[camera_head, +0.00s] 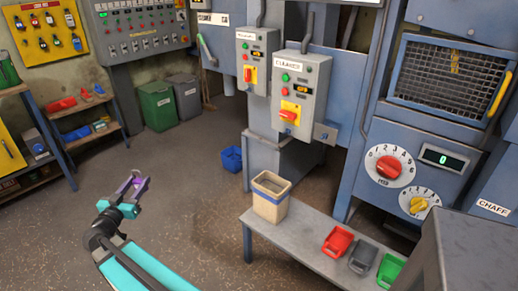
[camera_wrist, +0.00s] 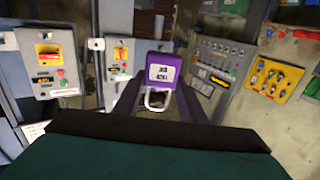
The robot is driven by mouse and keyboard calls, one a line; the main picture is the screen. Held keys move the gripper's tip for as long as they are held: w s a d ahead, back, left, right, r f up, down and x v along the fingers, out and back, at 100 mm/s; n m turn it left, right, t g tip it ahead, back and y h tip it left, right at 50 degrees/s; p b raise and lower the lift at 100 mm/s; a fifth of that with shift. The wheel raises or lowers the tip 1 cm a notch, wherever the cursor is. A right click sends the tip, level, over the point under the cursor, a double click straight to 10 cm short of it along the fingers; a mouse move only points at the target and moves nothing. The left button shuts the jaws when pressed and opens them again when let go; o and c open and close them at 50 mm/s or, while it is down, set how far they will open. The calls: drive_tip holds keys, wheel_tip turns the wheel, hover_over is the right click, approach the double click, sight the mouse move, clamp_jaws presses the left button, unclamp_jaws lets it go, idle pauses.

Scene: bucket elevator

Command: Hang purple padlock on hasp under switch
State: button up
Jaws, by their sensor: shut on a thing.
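A purple padlock (camera_wrist: 163,70) with a white label is between the fingers of my gripper (camera_head: 134,186). Its pale shackle (camera_wrist: 158,99) points toward the wrist camera. In the head view the padlock (camera_head: 126,189) shows only as a little purple between the fingers. The gripper is shut on it, over open floor, well left of the switch boxes. The box labelled CLEANER (camera_head: 300,90) has a red switch (camera_head: 288,116) on a yellow plate. A second switch box (camera_head: 251,62) stands behind it. A small grey bracket (camera_head: 326,132) sits at the CLEANER box's lower right; I cannot tell whether it is the hasp.
A low bench (camera_head: 315,247) with a beige bin (camera_head: 270,196) and red, grey and green trays stands in front of the boxes. A blue bucket (camera_head: 231,159) is on the floor. Shelves (camera_head: 92,118) stand at left. The floor between is clear.

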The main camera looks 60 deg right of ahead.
drive_tip(key=s+d+m+g, duration=0.2)
drive_tip(key=s+d, duration=0.5)
drive_tip(key=d, duration=0.4)
drive_tip(key=s+d+m+g, duration=0.1)
drive_tip(key=s+d+g, duration=0.2)
drive_tip(key=s+d, duration=0.65)
drive_tip(key=s+d+m+g, duration=0.2)
drive_tip(key=s+d, duration=0.3)
drive_tip(key=d, duration=0.8)
drive_tip(key=s+d+m+g, duration=0.1)
drive_tip(key=s+d+g, duration=0.1)
drive_tip(key=s+d, duration=0.6)
drive_tip(key=s, duration=0.4)
drive_tip(key=shift+s+f+g, duration=0.15)
drive_tip(key=shift+s+g, duration=0.05)
drive_tip(key=shift+g, duration=0.2)
drive_tip(key=shift+d, duration=0.2)
drive_tip(key=p+x, duration=0.4)
drive_tip(key=x, duration=0.1)
drive_tip(key=shift+d, duration=0.2)
drive_tip(key=shift+s+b, duration=0.15)
drive_tip(key=shift+b, duration=1.05)
